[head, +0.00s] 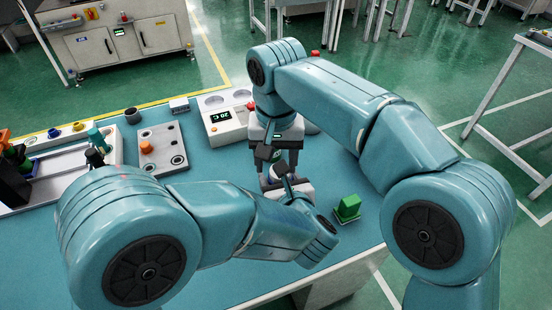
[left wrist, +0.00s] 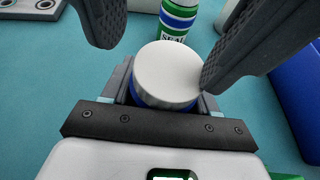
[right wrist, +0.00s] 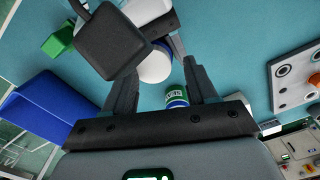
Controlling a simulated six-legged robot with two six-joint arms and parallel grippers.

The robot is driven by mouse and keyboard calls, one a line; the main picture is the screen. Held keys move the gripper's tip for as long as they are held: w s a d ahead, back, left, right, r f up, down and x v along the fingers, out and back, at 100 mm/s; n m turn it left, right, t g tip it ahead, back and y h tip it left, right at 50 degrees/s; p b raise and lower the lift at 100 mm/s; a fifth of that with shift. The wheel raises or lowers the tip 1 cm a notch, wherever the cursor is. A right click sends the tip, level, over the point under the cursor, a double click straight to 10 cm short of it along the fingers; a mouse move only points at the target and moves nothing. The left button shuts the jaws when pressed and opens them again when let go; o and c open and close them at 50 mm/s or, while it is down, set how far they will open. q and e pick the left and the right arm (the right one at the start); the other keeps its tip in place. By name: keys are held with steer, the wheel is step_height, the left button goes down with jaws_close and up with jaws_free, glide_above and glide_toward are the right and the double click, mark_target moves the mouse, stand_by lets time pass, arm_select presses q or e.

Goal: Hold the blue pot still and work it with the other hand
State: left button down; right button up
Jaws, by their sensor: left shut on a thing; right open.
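The blue pot (left wrist: 166,75) has a round white lid and a blue side, and stands upright in the left wrist view. My left gripper (left wrist: 163,92) is shut on it, with short fingers against its sides. Its white lid shows in the right wrist view (right wrist: 156,68), partly behind a dark block of my left gripper. My right gripper (right wrist: 154,82) is open and empty, pointing down over the pot; its dark fingers show on both sides of the lid in the left wrist view. In the head view the pot is mostly hidden by my arms and grippers.
A green, white and blue can (right wrist: 176,97) stands just beyond the pot. A panel with an orange knob (head: 160,147) and a white device with a display (head: 226,117) stand behind.

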steer(key=shift+f, duration=0.35)
jaws_close()
steer(key=shift+a, duration=0.1)
stand_by(0.9)
steer(key=n, duration=0.6)
steer(key=shift+s, duration=0.3)
steer(key=n, duration=0.4)
steer(key=shift+s, duration=0.1)
steer(key=c, duration=1)
jaws_free()
steer(key=o, duration=0.4)
steer(key=shift+c, duration=0.2)
